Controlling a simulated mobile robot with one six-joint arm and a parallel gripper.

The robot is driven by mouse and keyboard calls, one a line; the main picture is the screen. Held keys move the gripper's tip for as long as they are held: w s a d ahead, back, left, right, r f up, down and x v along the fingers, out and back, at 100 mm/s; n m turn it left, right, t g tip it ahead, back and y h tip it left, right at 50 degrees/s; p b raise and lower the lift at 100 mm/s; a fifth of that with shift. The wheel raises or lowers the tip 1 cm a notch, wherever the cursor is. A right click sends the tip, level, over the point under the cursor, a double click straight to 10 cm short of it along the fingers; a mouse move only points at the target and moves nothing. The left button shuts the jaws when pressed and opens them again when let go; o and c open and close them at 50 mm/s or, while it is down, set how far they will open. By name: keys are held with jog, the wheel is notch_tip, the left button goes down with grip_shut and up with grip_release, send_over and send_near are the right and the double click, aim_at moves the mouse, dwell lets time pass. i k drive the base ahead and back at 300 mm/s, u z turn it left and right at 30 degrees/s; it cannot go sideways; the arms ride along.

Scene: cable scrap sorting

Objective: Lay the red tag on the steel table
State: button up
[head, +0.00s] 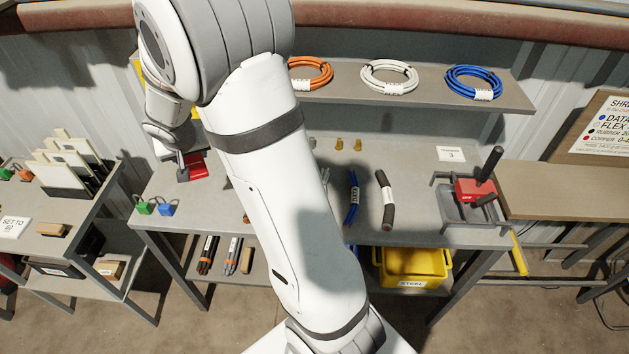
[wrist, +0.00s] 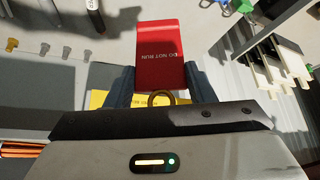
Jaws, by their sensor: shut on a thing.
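My gripper (head: 183,165) is over the left rear part of the grey steel table (head: 225,208) in the head view. It is shut on the red tag (head: 195,170). In the wrist view the red tag (wrist: 160,50), marked "DO NOT RUN", sits between the two dark fingers of my gripper (wrist: 157,82), with a brass-coloured ring at its near end. I cannot tell whether the tag touches the tabletop. My arm hides the middle of the table in the head view.
Green (head: 145,207) and blue (head: 165,209) tags stand at the table's left front. A blue cable (head: 353,198), a black cable (head: 386,200) and a red clamp-like tool (head: 475,188) are on the right. A shelf (head: 425,93) with cable coils overhangs the back. The table's left front is partly clear.

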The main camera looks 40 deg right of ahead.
aim_at(218, 198)
jog(key=z, duration=0.1)
jog(key=k, duration=0.25)
jog(key=z, duration=1.45)
jog(key=k, duration=0.9)
jog(key=u, duration=0.75)
jog(key=i, duration=1.5)
